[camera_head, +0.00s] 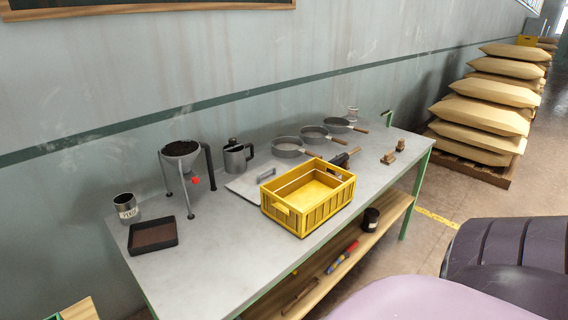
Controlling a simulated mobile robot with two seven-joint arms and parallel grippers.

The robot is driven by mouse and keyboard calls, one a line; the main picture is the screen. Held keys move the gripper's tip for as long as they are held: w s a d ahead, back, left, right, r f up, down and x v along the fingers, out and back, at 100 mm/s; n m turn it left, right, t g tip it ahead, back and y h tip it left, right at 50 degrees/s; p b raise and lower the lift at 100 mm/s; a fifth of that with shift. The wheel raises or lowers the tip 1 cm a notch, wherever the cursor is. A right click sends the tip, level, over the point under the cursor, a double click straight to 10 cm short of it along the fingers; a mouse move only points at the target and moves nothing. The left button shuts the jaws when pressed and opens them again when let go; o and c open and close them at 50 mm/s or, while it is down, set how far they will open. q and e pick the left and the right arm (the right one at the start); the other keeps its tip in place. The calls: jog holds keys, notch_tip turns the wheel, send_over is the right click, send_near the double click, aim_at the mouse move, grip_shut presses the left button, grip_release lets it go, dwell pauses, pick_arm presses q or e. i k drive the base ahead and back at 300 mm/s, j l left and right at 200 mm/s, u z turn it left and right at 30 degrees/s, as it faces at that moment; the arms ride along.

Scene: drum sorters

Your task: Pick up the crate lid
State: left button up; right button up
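A flat, pale grey panel with a raised grey handle (266,175) lies on the grey table, behind and left of the yellow crate (290,215). It looks like the crate lid (243,188); the crate hides part of it. The crate is open at the top and appears empty. Neither of my grippers shows in the head view.
The grey table (210,255) stands along the wall. A funnel on a stand (183,165), a metal jug (236,157), a labelled can (126,206), a dark tray (152,236) and pans (288,147) surround the panel. The table's front left is clear.

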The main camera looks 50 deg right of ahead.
aim_at(247, 186)
jog(key=z, duration=1.45)
